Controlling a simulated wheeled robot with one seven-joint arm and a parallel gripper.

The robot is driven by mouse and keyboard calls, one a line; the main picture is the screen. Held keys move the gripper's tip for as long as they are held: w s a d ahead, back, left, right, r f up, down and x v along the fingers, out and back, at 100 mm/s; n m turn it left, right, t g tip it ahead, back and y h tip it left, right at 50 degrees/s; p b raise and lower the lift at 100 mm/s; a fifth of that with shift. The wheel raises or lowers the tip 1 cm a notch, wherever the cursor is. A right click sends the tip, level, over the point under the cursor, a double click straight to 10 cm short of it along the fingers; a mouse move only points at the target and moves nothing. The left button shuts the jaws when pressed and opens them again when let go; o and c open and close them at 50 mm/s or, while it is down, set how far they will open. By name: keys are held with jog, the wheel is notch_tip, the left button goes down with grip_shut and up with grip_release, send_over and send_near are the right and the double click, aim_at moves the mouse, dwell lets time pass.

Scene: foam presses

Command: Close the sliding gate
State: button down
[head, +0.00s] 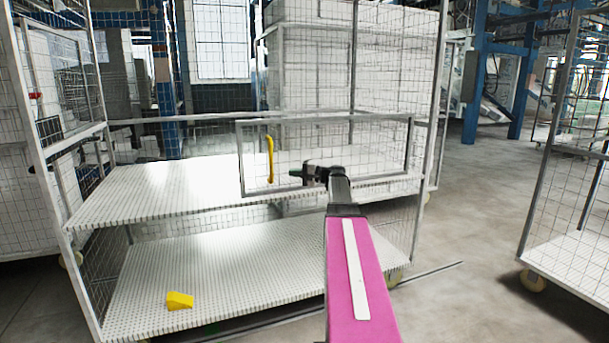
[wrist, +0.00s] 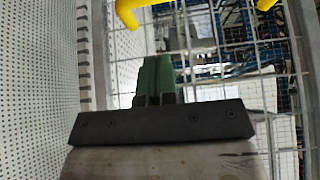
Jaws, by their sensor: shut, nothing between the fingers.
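The sliding gate (head: 340,150) is a grey-framed wire mesh panel at the right part of the cart's front, at the upper shelf's level. The cart's front to the left of it is open. A yellow bar handle (head: 270,160) stands upright near the gate's left edge. In the wrist view the handle (wrist: 128,14) shows only in part, cut off by the top edge. My gripper (head: 297,173) is just right of the handle and apart from it, in front of the mesh. Its green fingertips (wrist: 155,75) are together and hold nothing.
The wire cart has an upper shelf (head: 160,190) and a lower shelf (head: 225,265). A small yellow block (head: 180,300) lies on the lower shelf. Another mesh cart (head: 570,255) stands at the right. Clear concrete floor (head: 465,225) lies between the carts.

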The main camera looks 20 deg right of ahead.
aim_at(280, 173)
jog(key=shift+w+a, duration=0.2)
jog(key=shift+a, duration=2.65)
jog(key=a, duration=6.8)
jog(key=shift+a, duration=0.35)
jog(key=shift+a+r, duration=0.1)
jog(key=shift+a, duration=0.05)
